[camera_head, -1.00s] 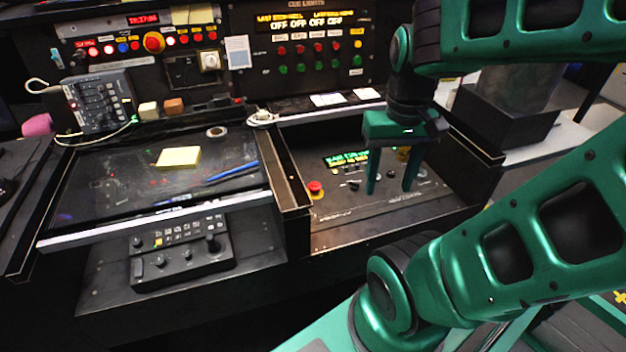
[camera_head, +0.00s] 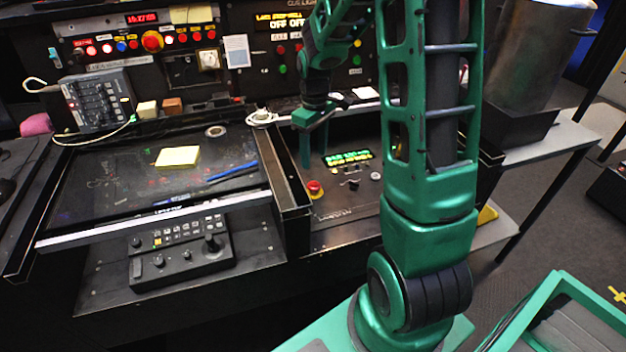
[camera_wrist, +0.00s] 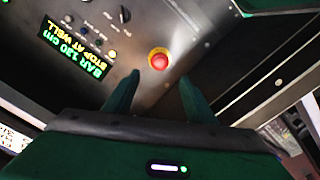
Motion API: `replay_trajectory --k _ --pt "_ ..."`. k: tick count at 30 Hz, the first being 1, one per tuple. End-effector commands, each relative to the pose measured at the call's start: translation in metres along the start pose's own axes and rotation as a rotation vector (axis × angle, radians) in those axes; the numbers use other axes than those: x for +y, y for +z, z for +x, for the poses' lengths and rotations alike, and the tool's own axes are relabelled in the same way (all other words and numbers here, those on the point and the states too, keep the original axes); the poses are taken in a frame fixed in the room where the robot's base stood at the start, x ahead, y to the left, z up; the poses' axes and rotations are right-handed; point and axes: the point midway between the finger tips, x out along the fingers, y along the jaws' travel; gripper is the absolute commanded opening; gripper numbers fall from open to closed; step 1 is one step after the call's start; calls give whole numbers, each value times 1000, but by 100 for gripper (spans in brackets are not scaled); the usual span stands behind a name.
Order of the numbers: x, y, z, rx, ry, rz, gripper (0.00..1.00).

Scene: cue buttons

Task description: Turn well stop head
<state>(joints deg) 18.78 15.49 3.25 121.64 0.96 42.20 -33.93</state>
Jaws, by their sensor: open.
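A red mushroom-shaped stop head (camera_head: 314,187) on a yellow collar stands on the recessed control panel (camera_head: 345,208), left of the panel's lit display (camera_head: 348,158). It also shows in the wrist view (camera_wrist: 159,61), just past the fingertips and roughly centred between them. My gripper (camera_head: 314,156) is green, open and empty, pointing down above the panel, a little behind the stop head in the head view. In the wrist view its two fingers (camera_wrist: 159,82) stand apart, with no visible contact on the stop head.
Small knobs (camera_head: 352,184) sit beside the display. A raised black divider (camera_head: 288,185) borders the panel on the left. Left of it is a dark glass desk (camera_head: 120,185) with a yellow note (camera_head: 177,157). A large metal pot (camera_head: 530,60) stands at right.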

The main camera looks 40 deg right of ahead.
Motion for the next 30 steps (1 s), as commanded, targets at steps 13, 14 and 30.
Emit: replay_trajectory --k 13,14,30 --pt "0 0 64 -3 -4 -2 51" --pt "0 0 69 -3 -4 -2 51" --pt "1 0 108 0 -1 -1 51"
